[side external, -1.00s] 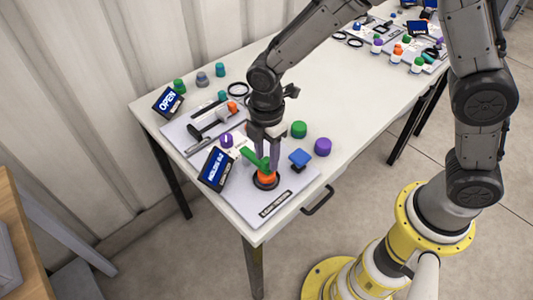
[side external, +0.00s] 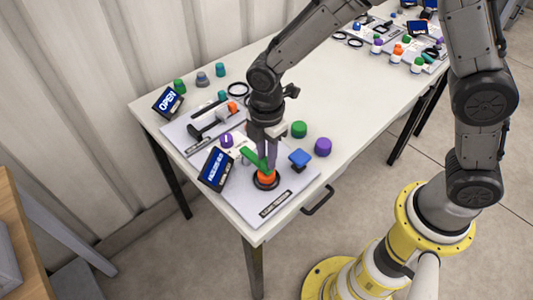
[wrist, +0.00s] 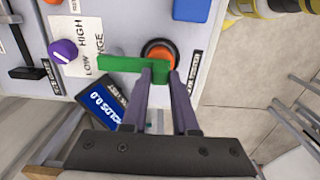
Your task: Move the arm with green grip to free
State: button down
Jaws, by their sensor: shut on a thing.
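The arm with the green grip (side external: 253,158) is a green bar on an orange hub (side external: 265,177) with a dark round base, on a grey panel board. In the wrist view the green bar (wrist: 120,63) reaches left from beside the orange hub (wrist: 158,52). My gripper (wrist: 162,72) is shut on the green part close to the hub, with its fingers coming from below in that view. It also shows in the side view (side external: 268,160), pointing down over the hub. The fingers hide part of the grip, and I cannot read a "free" mark.
A tilted display (side external: 216,169) stands beside the hub; in the wrist view its text looks like "HOLDS 0.0". A purple knob (wrist: 63,50) sits by a LOW/HIGH range label.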

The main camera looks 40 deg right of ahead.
jog(key=shift+d, duration=0.1)
dwell(0.7)
jog(key=d+n, duration=0.1)
jog(key=n, duration=0.1)
jog(key=d+n, duration=0.2)
jog(key=n, duration=0.1)
jog(key=shift+w+r, duration=0.1)
jog(key=shift+w, duration=0.3)
jog(key=d+n, duration=0.1)
jog(key=w+d+n, duration=0.1)
jog(key=n, duration=0.1)
jog(key=shift+w+n, duration=0.15)
jog(key=shift+n, duration=0.15)
jog(key=n, duration=0.1)
jog(key=w+d+n, duration=0.1)
jog(key=n, duration=0.1)
jog(key=w+n, duration=0.1)
jog(key=shift+w+d, duration=0.2)
jog(key=shift+d, duration=0.15)
jog(key=shift+w+d+n, duration=0.15)
jog(key=shift+w+n, duration=0.3)
jog(key=shift+n, duration=0.4)
jog(key=shift+w+d+n, duration=0.1)
jog(key=shift+w+n, duration=0.35)
jog(key=shift+n, duration=0.4)
jog(key=shift+w, duration=0.1)
jog(key=c, duration=0.7)
grip_release()
notch_tip(320, 180, up, 14)
jog(key=shift+f, duration=0.1)
